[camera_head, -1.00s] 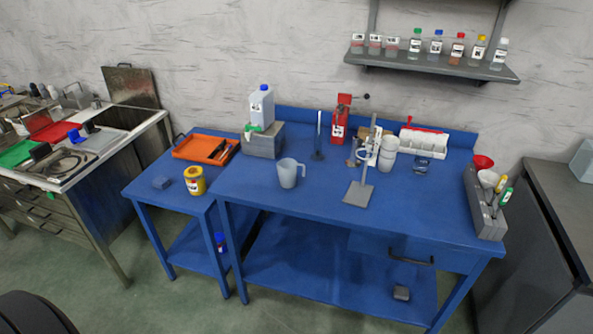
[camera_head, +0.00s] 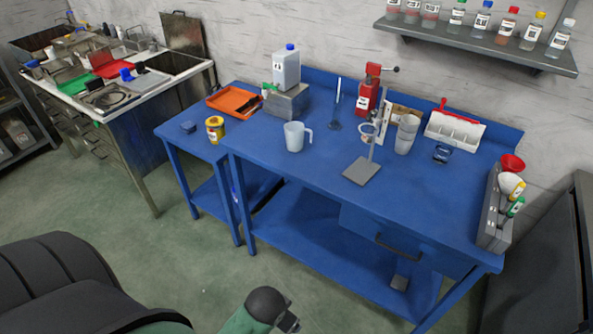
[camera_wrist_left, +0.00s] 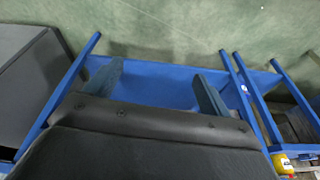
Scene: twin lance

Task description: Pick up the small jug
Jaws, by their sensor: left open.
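The small jug (camera_head: 294,137) is a pale, translucent cup with a handle on its right side. It stands upright on the blue workbench (camera_head: 330,165), near its left front part, with clear surface around it. My left gripper (camera_wrist_left: 158,82) shows in the left wrist view with its two dark fingers wide apart and nothing between them. Blue bench framing and green floor show beyond the fingers; the jug is not seen there. In the head view, dark parts of my arm fill the bottom left, well short of the jug. My right gripper is not seen.
Behind the jug, a white canister (camera_head: 286,70) stands on a grey block (camera_head: 287,100). A thin upright tool (camera_head: 336,105) and a stand with a grey base (camera_head: 361,171) are to the right. A yellow tin (camera_head: 215,129) and orange tray (camera_head: 234,102) are left.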

